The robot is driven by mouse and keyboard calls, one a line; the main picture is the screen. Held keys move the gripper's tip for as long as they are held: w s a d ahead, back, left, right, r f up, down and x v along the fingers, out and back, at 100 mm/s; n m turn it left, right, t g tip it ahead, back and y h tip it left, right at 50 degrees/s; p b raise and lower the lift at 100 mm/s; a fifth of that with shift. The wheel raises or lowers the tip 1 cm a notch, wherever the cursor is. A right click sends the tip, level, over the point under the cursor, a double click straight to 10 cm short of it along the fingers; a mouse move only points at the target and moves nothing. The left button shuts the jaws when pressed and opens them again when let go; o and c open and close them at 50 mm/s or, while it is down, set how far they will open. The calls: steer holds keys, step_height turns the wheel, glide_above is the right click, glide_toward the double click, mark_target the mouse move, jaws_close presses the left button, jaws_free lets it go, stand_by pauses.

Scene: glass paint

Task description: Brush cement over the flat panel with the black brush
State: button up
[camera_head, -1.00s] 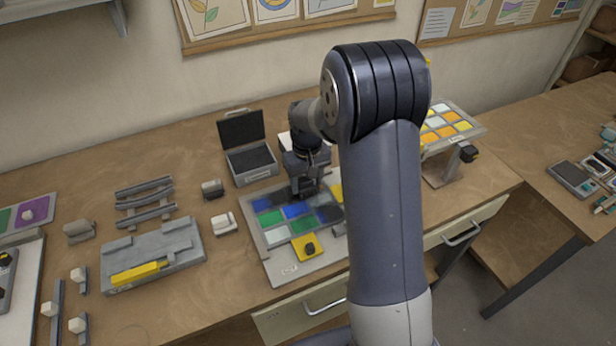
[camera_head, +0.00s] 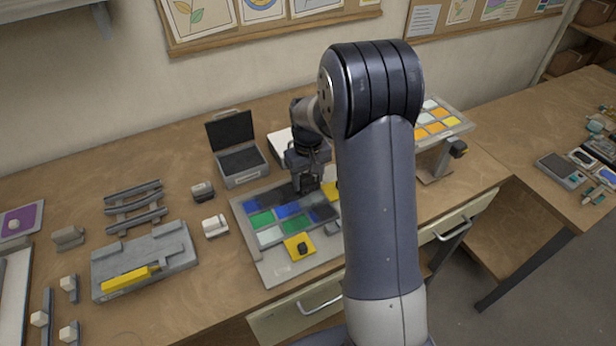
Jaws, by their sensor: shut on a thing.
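The flat panel (camera_head: 270,237) lies on a grey board on the bench, with blue, green, pale and yellow panes in grey strips. Dark grey smears cover parts of its back row and right side. My gripper (camera_head: 307,187) is low over the panel's back right part, pointing down. It is shut on a dark thing, taken as the black brush, which is hard to tell apart from the dark jaws. Whether its bristles touch the panel cannot be told. My arm hides the panel's right edge.
An open black case (camera_head: 240,165) stands behind the panel. A grey block with a yellow bar (camera_head: 130,278) and a curved grey rack (camera_head: 135,207) lie to the left. A tilted panel of orange panes (camera_head: 437,130) stands at the right. A small white-topped block (camera_head: 214,226) sits close by.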

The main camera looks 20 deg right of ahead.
steer(key=shift+f, duration=0.25)
steer(key=shift+s+a, duration=0.2)
steer(key=shift+a, duration=0.55)
steer(key=shift+s+a, duration=0.15)
steer(key=shift+a, duration=0.6)
steer(key=shift+r, duration=0.15)
steer(key=shift+r+p, duration=1.15)
steer(key=shift+r, duration=0.8)
